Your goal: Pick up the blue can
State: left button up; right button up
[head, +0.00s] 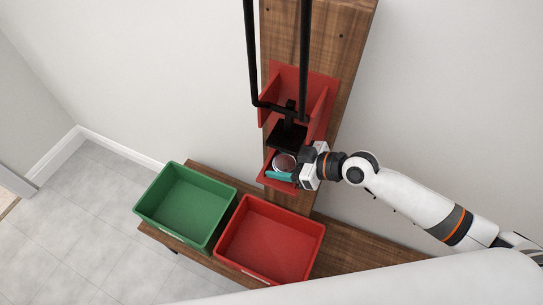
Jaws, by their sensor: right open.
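A round silver can top (284,162) shows in the head view, at the lower end of the tall wooden board. A teal-blue piece (280,175) shows just below it. I cannot tell whether this is the can's side or something in front of it. Both are at a small red holder (268,182). My right gripper (296,168) comes in from the right and is open, right beside the can top. Its fingertips are small and partly hidden, so contact cannot be told. My left gripper is not in view.
A black bracket (288,136) with two upright bars stands just above the can. A larger red holder (318,104) is on the board (342,45). A green bin (160,216) and a red bin (245,262) sit on the wooden bench (365,253) below. Both bins look empty.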

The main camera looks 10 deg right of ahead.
jog(key=shift+s, duration=0.1)
jog(key=shift+s+d, duration=0.1)
jog(key=shift+d, duration=0.3)
jog(key=c, duration=0.3)
jog(key=shift+c, duration=1.2)
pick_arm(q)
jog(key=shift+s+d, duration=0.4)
pick_arm(e)
jog(key=shift+a, duration=0.2)
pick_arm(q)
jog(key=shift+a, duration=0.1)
pick_arm(e)
jog(key=shift+r, duration=0.1)
